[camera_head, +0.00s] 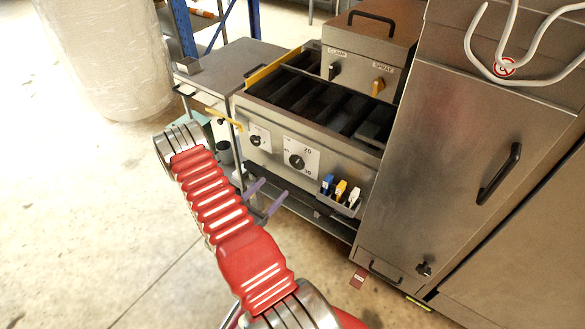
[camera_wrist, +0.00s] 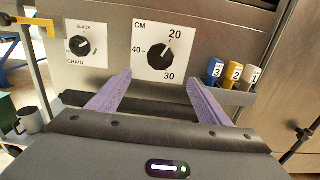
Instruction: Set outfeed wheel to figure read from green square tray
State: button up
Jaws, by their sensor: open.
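A CM dial with a black knob (camera_wrist: 160,52) is on the steel front panel, with 20, 30 and 40 printed around it. Its pointer appears to aim up and right, near 20. The knob also shows in the head view (camera_head: 296,160). No label in view names an outfeed wheel. I see no green square tray in either view. My gripper (camera_wrist: 159,80) has two purple fingers spread apart and empty. They stand in front of the panel, below the CM dial, one to each side of it. In the head view my gripper (camera_head: 275,187) is low before the panel.
Left of the CM dial is a CHAIN knob (camera_wrist: 80,45). Blue, yellow and white numbered items (camera_head: 341,190) sit in a holder at right. CLAMP and SPRAY knobs (camera_head: 378,85) are higher up. A tall steel cabinet (camera_head: 450,150) stands at right. Floor at left is open.

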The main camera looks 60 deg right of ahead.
aim_at(296, 164)
jog(key=shift+d, duration=0.1)
jog(key=d, duration=0.4)
jog(key=s+d, duration=0.1)
jog(key=d, duration=0.4)
jog(key=s+d, duration=0.1)
jog(key=d, duration=0.3)
jog(key=shift+s+d, duration=0.1)
jog(key=shift+d, duration=0.15)
jog(key=shift+c, duration=0.4)
jog(key=c, duration=0.9)
